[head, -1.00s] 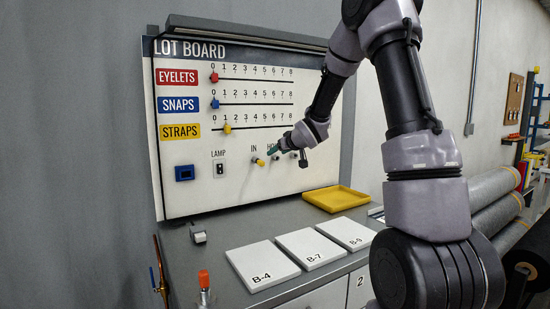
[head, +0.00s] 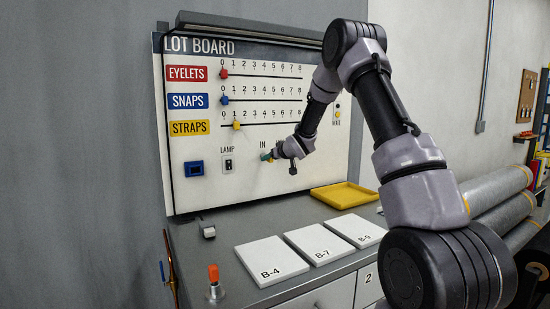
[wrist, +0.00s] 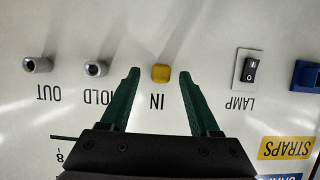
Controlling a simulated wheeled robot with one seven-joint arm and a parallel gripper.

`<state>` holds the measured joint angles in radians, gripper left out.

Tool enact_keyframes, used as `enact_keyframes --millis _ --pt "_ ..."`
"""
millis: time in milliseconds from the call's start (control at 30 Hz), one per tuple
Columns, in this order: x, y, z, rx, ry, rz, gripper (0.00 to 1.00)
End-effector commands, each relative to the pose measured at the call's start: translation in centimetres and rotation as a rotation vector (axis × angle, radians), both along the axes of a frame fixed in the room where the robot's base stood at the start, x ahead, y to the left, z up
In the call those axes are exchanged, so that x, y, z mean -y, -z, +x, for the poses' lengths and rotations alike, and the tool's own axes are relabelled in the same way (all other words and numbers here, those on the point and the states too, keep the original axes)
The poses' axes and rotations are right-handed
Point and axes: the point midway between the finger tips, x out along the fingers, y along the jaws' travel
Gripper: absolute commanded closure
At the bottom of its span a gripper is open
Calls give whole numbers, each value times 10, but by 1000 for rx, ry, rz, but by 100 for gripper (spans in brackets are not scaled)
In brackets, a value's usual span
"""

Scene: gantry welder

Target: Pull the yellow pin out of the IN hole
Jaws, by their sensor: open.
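The yellow pin (wrist: 161,73) sits in the board by the IN label, seen in the wrist view, where the picture is upside down. My gripper (wrist: 160,82) is open, with one green finger on each side of the pin and a visible gap to both. In the head view my gripper (head: 268,156) is at the board beside the IN label and hides most of the pin. The HOLD hole (wrist: 96,68) and the OUT hole (wrist: 37,65) are metal-rimmed and look empty.
The lot board (head: 180,140) carries slider rows, a lamp switch (head: 228,164) and a blue socket (head: 194,168). Below it, the grey bench holds a yellow tray (head: 345,188) and white plates B-4 (head: 270,262), B-7 (head: 322,242) and B-9 (head: 357,229).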

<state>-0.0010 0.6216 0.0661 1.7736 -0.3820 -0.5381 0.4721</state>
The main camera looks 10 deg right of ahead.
Motion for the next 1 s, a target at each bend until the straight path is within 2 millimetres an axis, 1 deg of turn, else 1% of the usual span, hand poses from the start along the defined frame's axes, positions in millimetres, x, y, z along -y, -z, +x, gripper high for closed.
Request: enact_keyframes --millis 300,367,400,467,500,667,1000 --pt "-1 1 2 0 0 0 38" --pt "-1 1 2 0 0 0 60" --pt "-1 1 2 0 0 0 76" --pt "-1 1 2 0 0 0 99" --pt "-1 1 2 0 0 0 100" --pt "-1 1 2 0 0 0 100" --pt "3 0 -7 0 1 0 100"
